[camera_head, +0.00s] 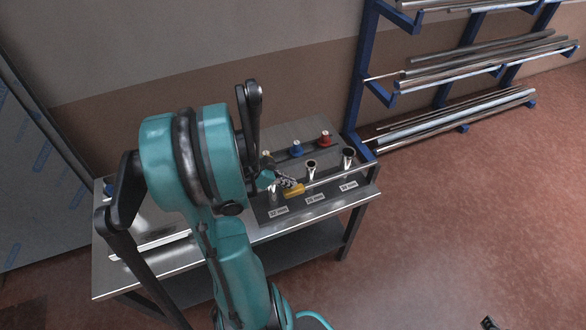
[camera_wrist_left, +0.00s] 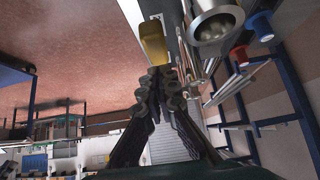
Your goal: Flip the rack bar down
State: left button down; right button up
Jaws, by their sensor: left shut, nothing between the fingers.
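The rack bar (camera_head: 340,176) is a thin silver rod along the front of the rack on the metal table. Its yellow grip (camera_head: 294,190) is at the left end. The yellow grip also shows in the left wrist view (camera_wrist_left: 153,42). My left gripper (camera_head: 287,182) is shut and empty, with its fingertips close to the yellow grip. In the left wrist view its ridged fingers (camera_wrist_left: 160,77) are together just below the grip; I cannot tell whether they touch it. A small dark piece at the bottom right of the head view seems to be my right gripper (camera_head: 490,323).
Upright metal tubes (camera_head: 348,158) stand behind labels on the rack, with a red cap (camera_head: 325,137) and a blue cap (camera_head: 297,149) farther back. A blue shelf (camera_head: 357,85) with long pipes stands behind. My left arm hides part of the table (camera_head: 150,262). The floor at right is clear.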

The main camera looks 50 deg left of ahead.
pick_arm(q)
jog(key=s+a+r+p, duration=0.2)
jog(key=s+a+r, duration=0.1)
jog(key=s, duration=0.6)
jog(key=shift+s+a+r, duration=0.2)
jog(key=shift+s+r, duration=0.05)
jog(key=shift+r, duration=0.25)
pick_arm(e)
jog(key=r, duration=0.1)
jog(key=s+r, duration=0.1)
jog(key=r, duration=0.1)
pick_arm(q)
jog(key=w+d+r+n+y, duration=0.1)
jog(key=w+d+r, duration=0.2)
jog(key=d, duration=0.6)
jog(key=w+d+r+n+y, duration=0.1)
jog(key=w+d+r, duration=0.2)
jog(key=d, duration=0.7)
jog(key=w+d+r+n, duration=0.1)
jog(key=w+d+r, duration=0.2)
jog(key=d, duration=0.6)
jog(key=shift+w+d+r+n+g+y, duration=0.35)
jog(key=shift+w+n+g+y, duration=0.05)
jog(key=shift+w, duration=0.1)
pick_arm(e)
jog(key=shift+f, duration=0.15)
